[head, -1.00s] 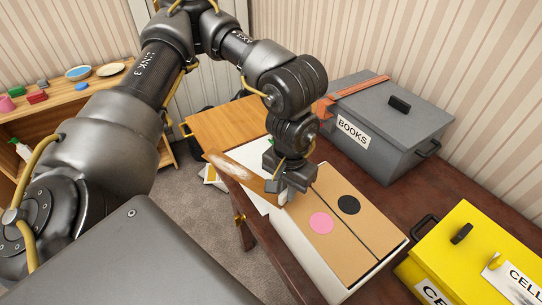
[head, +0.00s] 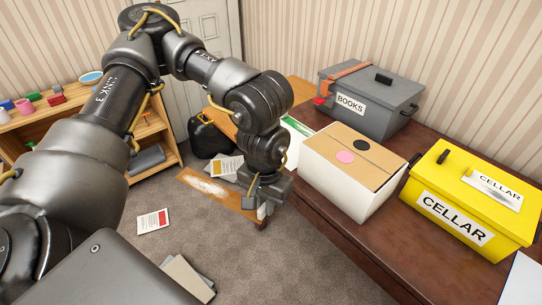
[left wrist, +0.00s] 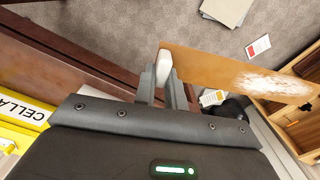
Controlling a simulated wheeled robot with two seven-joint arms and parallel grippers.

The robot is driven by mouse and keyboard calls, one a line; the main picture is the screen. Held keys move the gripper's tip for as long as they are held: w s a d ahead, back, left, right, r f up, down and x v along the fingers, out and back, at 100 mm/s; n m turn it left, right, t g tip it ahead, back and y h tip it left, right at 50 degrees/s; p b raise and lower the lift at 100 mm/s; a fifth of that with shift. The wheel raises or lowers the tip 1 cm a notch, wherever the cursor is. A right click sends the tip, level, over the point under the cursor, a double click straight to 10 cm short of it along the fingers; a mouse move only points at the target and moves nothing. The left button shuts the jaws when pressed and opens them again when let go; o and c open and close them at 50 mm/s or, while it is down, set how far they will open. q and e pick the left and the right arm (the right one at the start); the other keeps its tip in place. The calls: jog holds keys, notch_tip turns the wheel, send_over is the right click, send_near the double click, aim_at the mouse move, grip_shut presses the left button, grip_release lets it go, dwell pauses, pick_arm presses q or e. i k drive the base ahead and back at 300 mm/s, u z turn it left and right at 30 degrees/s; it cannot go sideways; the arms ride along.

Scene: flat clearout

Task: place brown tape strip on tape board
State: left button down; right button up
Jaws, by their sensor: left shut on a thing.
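The brown tape strip (head: 212,190) is long and flat with a whitish worn patch. My left gripper (head: 262,207) is shut on its right end and holds it out over the floor, off the table's left edge. In the left wrist view the strip (left wrist: 212,68) runs right from a white piece (left wrist: 164,62) between the fingertips. I cannot tell for sure which thing is the tape board; a white-edged sheet with green (head: 297,127) lies behind the carton, partly hidden by my arm. My right gripper is not in view.
A closed carton (head: 350,185) with pink and black dots stands on the dark table (head: 385,232). A grey BOOKS box (head: 385,107) is behind it and a yellow CELLAR box (head: 455,235) to its right. Papers and a black bag (head: 208,138) lie on the floor near a shelf (head: 150,125).

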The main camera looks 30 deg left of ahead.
aim_at(292, 136)
jog(key=z, duration=0.1)
jog(key=k, duration=0.15)
jog(key=u, duration=0.9)
jog(key=i, duration=1.45)
jog(key=z, duration=0.9)
